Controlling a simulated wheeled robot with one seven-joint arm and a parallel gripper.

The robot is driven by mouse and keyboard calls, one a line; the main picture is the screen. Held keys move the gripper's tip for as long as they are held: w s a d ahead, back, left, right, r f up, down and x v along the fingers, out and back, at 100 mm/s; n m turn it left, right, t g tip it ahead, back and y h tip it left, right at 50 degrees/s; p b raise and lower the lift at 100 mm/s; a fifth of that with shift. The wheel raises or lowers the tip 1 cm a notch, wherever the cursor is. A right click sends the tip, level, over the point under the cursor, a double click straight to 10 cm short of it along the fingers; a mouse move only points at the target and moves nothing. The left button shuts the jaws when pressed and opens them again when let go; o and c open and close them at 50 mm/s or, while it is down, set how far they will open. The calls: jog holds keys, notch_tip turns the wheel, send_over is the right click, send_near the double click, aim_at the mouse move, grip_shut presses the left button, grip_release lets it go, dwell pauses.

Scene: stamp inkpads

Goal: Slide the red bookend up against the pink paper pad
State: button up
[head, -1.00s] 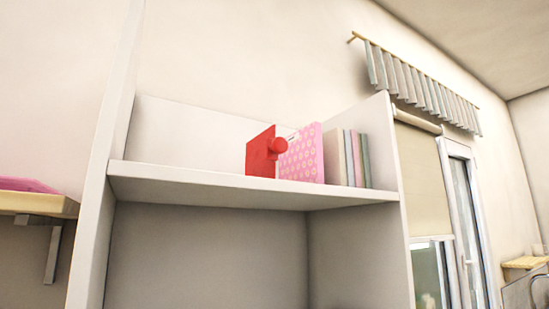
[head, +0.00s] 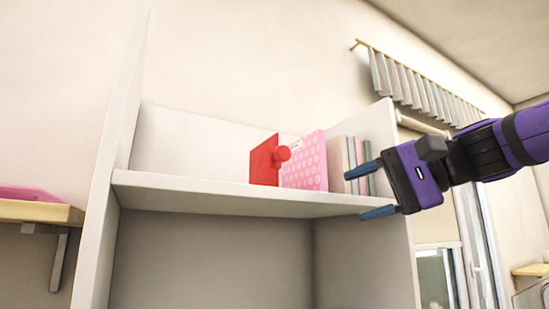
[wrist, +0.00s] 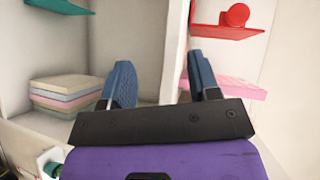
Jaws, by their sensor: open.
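The red bookend (head: 263,163), an upright plate with a round knob, stands on the upper shelf in the head view. The pink patterned paper pad (head: 306,163) stands to its right. In the wrist view, which is turned sideways, the red bookend (wrist: 226,31) is at top right and the pink pad (wrist: 238,89) is below it, with a clear gap between them. My gripper (head: 357,196) is open and empty at the shelf's right front, right of both, its fingers pointing left. The wrist view shows its two blue fingers (wrist: 160,65) spread apart.
Several pastel pads (head: 352,155) stand right of the pink pad, partly behind my gripper. The white shelf board (head: 200,188) is bare left of the bookend. The wrist view shows another pad stack (wrist: 62,93) and a teal piece (wrist: 62,6) beyond a white divider (wrist: 174,50).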

aim_at(288, 153)
jog(key=w+a+r+g+y, duration=0.1)
jog(key=w+a+r+y, duration=0.2)
jog(key=r, duration=0.5)
jog(key=a, duration=1.1)
jog(key=shift+w+a+f, duration=0.15)
jog(key=shift+w+a, duration=0.05)
jog(key=shift+w, duration=0.1)
